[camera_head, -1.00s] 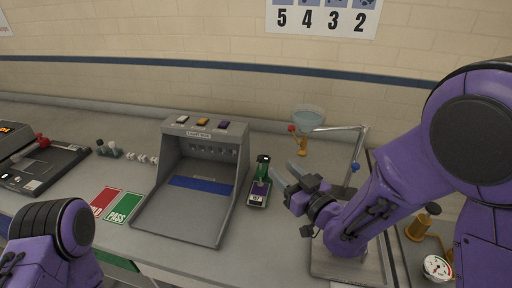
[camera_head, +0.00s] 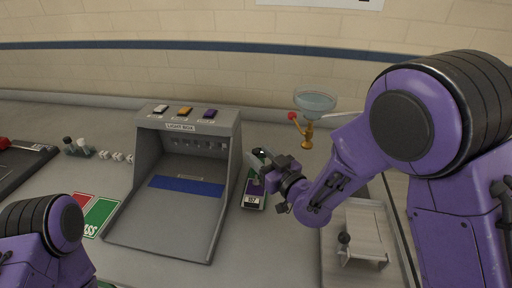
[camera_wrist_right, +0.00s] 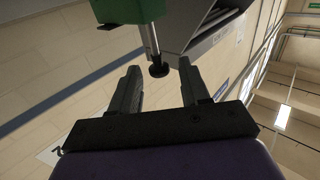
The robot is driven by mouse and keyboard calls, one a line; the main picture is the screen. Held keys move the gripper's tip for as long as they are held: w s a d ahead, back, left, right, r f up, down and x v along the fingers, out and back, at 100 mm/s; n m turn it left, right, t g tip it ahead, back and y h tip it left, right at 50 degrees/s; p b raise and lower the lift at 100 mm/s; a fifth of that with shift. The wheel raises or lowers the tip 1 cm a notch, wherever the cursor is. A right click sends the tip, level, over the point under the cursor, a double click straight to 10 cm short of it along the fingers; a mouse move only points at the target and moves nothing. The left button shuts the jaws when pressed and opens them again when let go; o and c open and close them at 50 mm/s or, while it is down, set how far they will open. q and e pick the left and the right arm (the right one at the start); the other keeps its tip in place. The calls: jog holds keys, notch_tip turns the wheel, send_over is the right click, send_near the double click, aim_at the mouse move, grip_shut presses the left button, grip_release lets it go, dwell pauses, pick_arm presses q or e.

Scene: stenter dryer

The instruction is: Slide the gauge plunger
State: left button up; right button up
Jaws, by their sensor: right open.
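The gauge (camera_head: 254,201) stands on the bench just right of the light box, with a dark base and a white label. Its upper part is mostly hidden by my right gripper (camera_head: 256,171) in the head view. In the right wrist view, a green block (camera_wrist_right: 127,10) carries a metal plunger rod (camera_wrist_right: 149,40) with a black round end (camera_wrist_right: 158,70). My right gripper (camera_wrist_right: 159,72) is open, and the black end shows between its fingertips. Whether the fingers touch it I cannot tell. My left arm shows at the lower left of the head view, but its gripper does not show.
The grey light box (camera_head: 228,130) stands close to the left of the gauge. A funnel on an orange stand (camera_head: 308,135) is behind, to the right. Red and green cards (camera_head: 98,215) lie left of the box.

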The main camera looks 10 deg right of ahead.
jog(key=shift+x, duration=1.1)
jog(key=shift+w, duration=0.15)
grip_shut()
notch_tip(320, 180, down, 2)
jog(key=shift+f+b, duration=0.25)
jog(key=shift+b, duration=0.8)
jog(key=shift+r, duration=0.2)
grip_release()
jog(key=shift+a, duration=0.1)
